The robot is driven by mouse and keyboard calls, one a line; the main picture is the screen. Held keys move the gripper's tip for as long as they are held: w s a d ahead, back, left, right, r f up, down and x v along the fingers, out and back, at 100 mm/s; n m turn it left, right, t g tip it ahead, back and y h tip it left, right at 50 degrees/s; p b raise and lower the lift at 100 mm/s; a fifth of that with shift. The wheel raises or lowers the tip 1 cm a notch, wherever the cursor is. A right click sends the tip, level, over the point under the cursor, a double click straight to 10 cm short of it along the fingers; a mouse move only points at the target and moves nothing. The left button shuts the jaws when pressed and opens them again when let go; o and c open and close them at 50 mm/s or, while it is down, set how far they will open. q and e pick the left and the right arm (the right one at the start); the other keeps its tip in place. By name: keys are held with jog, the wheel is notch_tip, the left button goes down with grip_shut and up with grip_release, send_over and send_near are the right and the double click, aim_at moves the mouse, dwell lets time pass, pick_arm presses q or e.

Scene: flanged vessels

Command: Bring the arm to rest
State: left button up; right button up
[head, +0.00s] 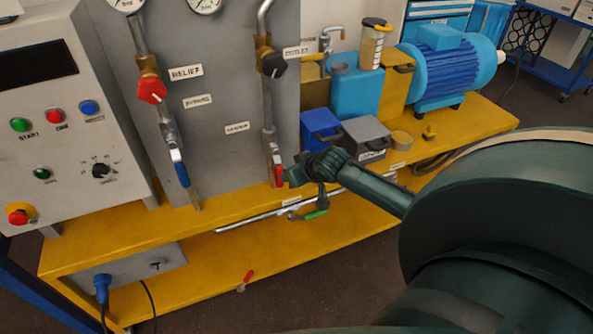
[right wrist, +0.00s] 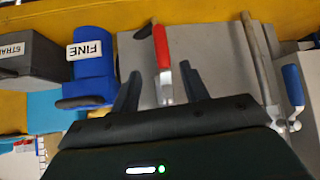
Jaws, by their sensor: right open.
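My right arm comes in from the right in the head view. Its dark gripper (head: 296,175) is at the red lever handle (head: 278,174) on the lower right pipe of the grey panel. In the right wrist view the gripper (right wrist: 160,88) is open, with the red lever handle (right wrist: 161,47) showing between its two spread fingers. No finger is seen closed on the lever; whether one touches it I cannot tell. My left gripper is not in view.
The grey panel (head: 215,120) carries a red knob (head: 152,90), a black knob (head: 273,65) and a blue lever (head: 180,170). A blue bin (head: 321,128), a grey bin (head: 366,138) and a blue motor (head: 445,65) stand on the yellow bench (head: 487,125). A green lever (head: 315,215) hangs below my gripper.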

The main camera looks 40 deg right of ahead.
jog(key=shift+s+r, duration=0.2)
jog(key=shift+a, duration=0.1)
dwell(0.4)
